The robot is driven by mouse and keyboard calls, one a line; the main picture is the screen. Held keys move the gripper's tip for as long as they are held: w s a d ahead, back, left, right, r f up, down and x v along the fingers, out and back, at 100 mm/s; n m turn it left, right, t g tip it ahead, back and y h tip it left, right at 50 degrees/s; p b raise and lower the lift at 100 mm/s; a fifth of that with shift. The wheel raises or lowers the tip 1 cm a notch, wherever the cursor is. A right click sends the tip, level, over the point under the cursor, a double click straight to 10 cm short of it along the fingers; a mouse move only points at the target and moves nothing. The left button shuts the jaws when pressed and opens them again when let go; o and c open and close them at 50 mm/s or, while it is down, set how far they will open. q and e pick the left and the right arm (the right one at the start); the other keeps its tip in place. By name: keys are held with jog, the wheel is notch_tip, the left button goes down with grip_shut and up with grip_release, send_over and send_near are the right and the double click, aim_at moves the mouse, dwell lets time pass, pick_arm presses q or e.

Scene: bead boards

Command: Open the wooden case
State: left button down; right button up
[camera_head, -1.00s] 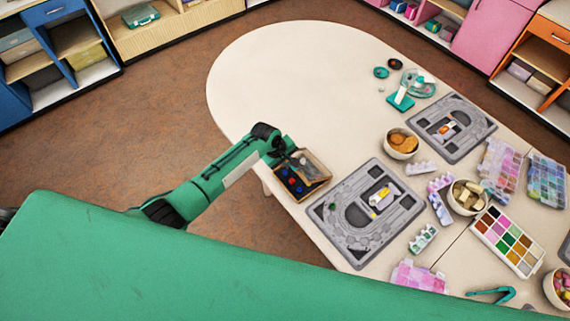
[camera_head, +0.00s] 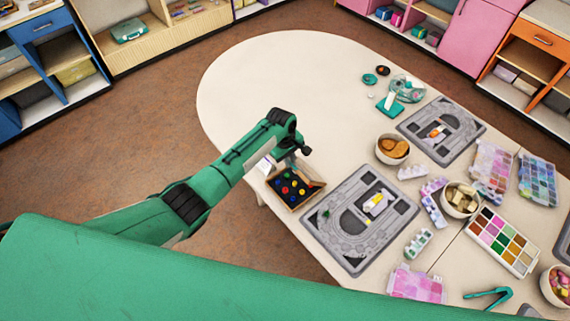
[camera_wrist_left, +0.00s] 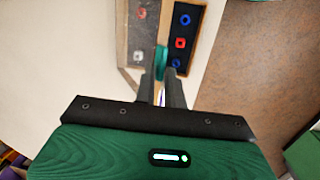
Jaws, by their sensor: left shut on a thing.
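The wooden case (camera_head: 274,191) sits near the table's left front edge. Its dark inside shows several red, blue and yellow beads. In the wrist view, its open dark part (camera_wrist_left: 181,62) holds blue and red beads, and a clear greyish lid (camera_wrist_left: 124,35) lies to the left with beads showing through. My left gripper (camera_wrist_left: 161,78) is shut on a small teal handle (camera_wrist_left: 161,61) between the two parts. In the head view, my left gripper (camera_head: 284,162) is over the case's far side, its fingertips mostly hidden by the wrist. My right gripper is not in view.
A grey bead board (camera_head: 345,255) lies just right of the case, and another (camera_head: 470,150) lies farther back. Bowls (camera_head: 392,150), bead trays and a paint box (camera_head: 502,241) fill the right side. The table's far left part (camera_head: 270,80) is clear.

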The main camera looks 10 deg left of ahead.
aim_at(298, 164)
pick_arm(q)
jog(key=shift+w+d+r+g, duration=0.2)
jog(key=shift+w+d+g, duration=0.05)
jog(key=shift+d+g, duration=0.05)
jog(key=w+d+b, duration=0.1)
jog(key=b, duration=0.1)
jog(key=w+d+g+y+b, duration=0.1)
jog(key=shift+w+r+y+b, duration=0.15)
jog(key=shift+r+y+b, duration=0.15)
jog(key=shift+r+b, duration=0.1)
jog(key=shift+w+d+r, duration=0.1)
jog(key=shift+w+r+g, duration=0.1)
jog(key=shift+r+g, duration=0.1)
jog(key=shift+g, duration=0.1)
jog(key=shift+b, duration=0.3)
